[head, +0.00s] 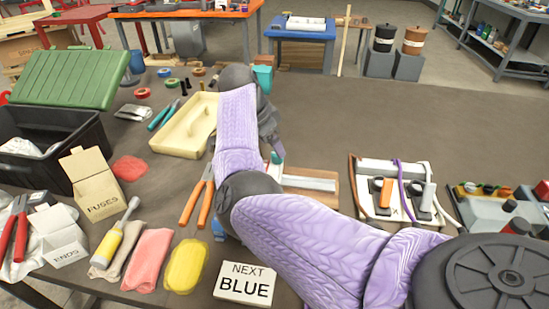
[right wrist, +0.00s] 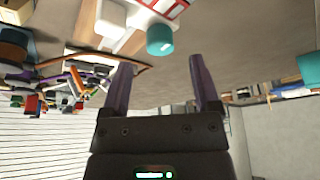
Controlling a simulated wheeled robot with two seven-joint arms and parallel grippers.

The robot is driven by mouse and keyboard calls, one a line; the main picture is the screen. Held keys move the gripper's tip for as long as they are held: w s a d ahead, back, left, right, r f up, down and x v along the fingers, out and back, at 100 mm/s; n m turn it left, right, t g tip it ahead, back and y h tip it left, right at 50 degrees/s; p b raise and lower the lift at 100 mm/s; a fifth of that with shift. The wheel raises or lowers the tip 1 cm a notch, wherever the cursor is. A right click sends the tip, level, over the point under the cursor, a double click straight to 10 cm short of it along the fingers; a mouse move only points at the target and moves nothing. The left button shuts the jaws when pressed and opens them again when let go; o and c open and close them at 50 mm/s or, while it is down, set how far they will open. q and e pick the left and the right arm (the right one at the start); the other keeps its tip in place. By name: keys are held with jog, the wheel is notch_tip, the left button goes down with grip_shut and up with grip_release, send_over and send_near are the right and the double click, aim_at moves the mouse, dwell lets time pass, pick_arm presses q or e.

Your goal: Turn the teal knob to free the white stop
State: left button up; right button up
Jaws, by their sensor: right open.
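The teal knob (head: 277,157) shows small in the head view, at the upper left of a wooden board (head: 331,193) carrying a pale bar (head: 308,183). My right arm hides part of that board. In the right wrist view the teal knob (right wrist: 160,40) is a short round cap just beyond my fingertips. A white block (right wrist: 110,19) lies left of it; I cannot tell whether it is the white stop. My right gripper (right wrist: 160,63) is open and empty, its fingers apart from the knob. In the head view it is a dark shape (head: 268,128) above the knob. My left gripper is not in view.
A beige tray (head: 189,128) and orange-handled pliers (head: 199,195) lie left of my right arm. A teal cup (head: 263,77) stands behind it. A white panel with orange and white handles (head: 383,190) stands to the right.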

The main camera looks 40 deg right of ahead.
jog(key=b+x, duration=0.1)
jog(key=x, duration=0.3)
jog(key=shift+f, duration=0.15)
grip_shut()
